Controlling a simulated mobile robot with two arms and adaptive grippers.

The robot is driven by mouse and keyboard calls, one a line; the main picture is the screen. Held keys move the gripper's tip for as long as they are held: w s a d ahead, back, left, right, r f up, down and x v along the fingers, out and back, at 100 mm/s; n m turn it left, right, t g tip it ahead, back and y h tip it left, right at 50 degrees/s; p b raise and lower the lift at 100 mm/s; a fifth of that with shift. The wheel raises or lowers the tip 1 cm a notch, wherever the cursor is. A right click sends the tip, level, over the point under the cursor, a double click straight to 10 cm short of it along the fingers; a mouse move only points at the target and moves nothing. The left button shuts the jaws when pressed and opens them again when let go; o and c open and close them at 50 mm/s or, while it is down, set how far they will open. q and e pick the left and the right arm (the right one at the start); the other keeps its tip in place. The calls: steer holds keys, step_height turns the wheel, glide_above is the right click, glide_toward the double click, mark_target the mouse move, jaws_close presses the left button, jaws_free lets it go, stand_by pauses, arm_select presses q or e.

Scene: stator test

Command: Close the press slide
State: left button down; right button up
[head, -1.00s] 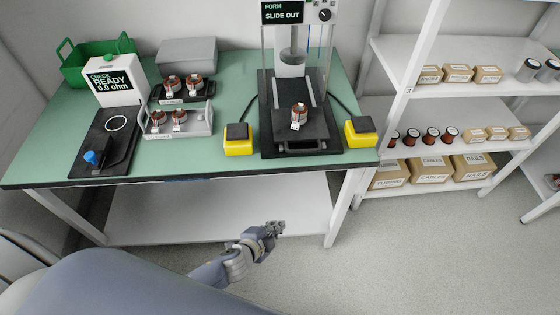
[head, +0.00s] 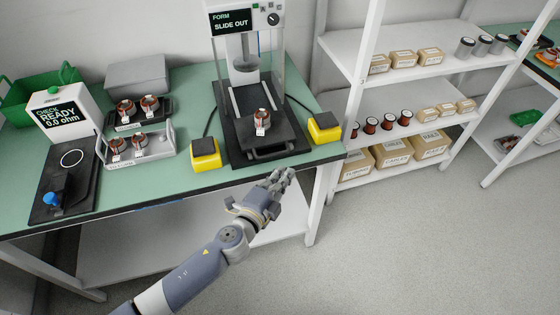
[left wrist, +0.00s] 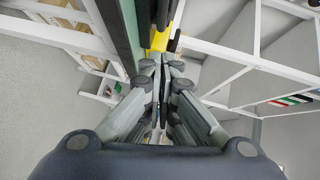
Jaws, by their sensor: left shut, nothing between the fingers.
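The press (head: 238,62) stands on the green bench, and its display reads "FORM SLIDE OUT". Its dark slide (head: 268,140) is pulled out toward the bench's front edge. A copper-wound stator (head: 262,122) sits upright on the slide. My left gripper (head: 283,178) is shut and empty, in front of the bench edge and just below and right of the slide's front handle, apart from it. In the left wrist view the closed fingers (left wrist: 163,62) point toward the bench edge, with a yellow patch beyond them. My right gripper is not in view.
Yellow button boxes flank the slide, one on the left (head: 205,154) and one on the right (head: 324,128). A grey stator tray (head: 150,154) and the resistance checker (head: 68,120) stand on the left of the bench. White shelving (head: 345,110) stands to the right. The floor in front is clear.

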arm_select(q)
steer(key=w, duration=0.3)
steer(key=w+f, duration=0.1)
steer(key=w, duration=0.1)
steer(key=shift+a, duration=0.3)
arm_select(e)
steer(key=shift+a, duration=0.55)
